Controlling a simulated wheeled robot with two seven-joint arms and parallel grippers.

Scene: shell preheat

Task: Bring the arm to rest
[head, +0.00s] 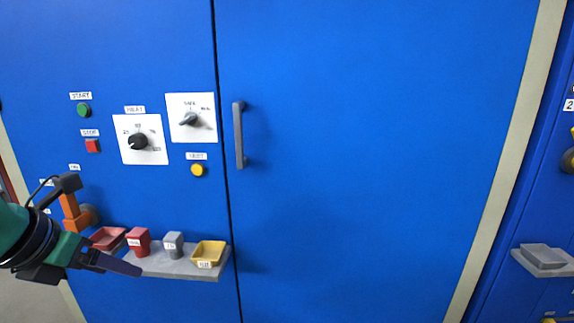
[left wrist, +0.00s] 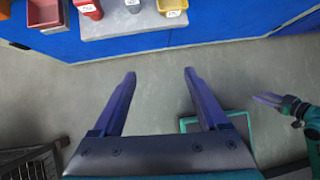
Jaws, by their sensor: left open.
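My left gripper (head: 104,226) is at the lower left in the head view, in front of the blue cabinet. Its two fingers are spread, and in the left wrist view the gap between them (left wrist: 159,76) is empty, with grey floor beyond. It touches nothing that I can see. My right gripper (left wrist: 268,100) shows small at the right edge of the left wrist view, over the floor; its finger gap is too small to judge. It is not in the head view.
A grey shelf (head: 170,266) on the cabinet holds a red tray (head: 107,238), a red cup (head: 139,242), a grey cup (head: 173,244) and a yellow tray (head: 209,253). An orange handle (head: 75,214) is close behind my left gripper. A door handle (head: 239,135) sticks out.

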